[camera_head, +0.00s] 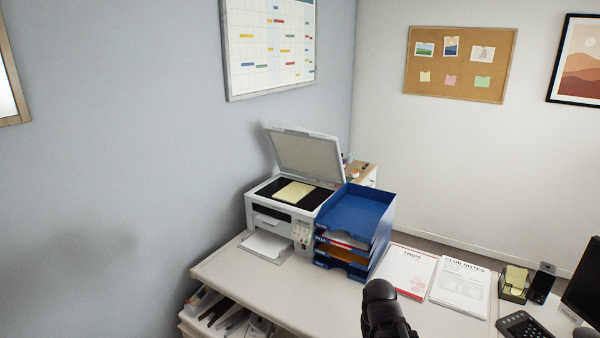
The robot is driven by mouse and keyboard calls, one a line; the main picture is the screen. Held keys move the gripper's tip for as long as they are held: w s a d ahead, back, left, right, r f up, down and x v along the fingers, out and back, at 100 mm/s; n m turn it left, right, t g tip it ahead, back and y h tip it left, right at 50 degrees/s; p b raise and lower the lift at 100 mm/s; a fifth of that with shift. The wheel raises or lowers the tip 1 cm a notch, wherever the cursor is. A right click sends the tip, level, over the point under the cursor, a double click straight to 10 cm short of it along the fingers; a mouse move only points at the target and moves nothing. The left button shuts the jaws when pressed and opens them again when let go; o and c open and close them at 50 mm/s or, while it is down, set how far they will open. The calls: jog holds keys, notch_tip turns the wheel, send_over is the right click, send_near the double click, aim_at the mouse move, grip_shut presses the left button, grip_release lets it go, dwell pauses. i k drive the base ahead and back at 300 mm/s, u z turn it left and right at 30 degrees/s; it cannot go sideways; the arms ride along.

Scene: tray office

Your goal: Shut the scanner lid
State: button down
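The scanner lid (308,157) is raised, standing open and leaning back above the white printer-scanner (279,216) on the desk. A pale yellow paper or pad (294,192) lies on the dark scanner glass (268,187). A black part of my arm (382,308) shows at the bottom edge, in front of the desk and well apart from the scanner. I cannot make out any fingertips there, so the state of my gripper does not show.
A blue stacked letter tray (352,213) stands close against the scanner's right side. The desk front (265,295) is mostly bare. A wall is close on the left.

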aim_at(298, 151)
jog(key=u, duration=0.4)
jog(key=i, duration=1.4)
jog(key=u, duration=0.3)
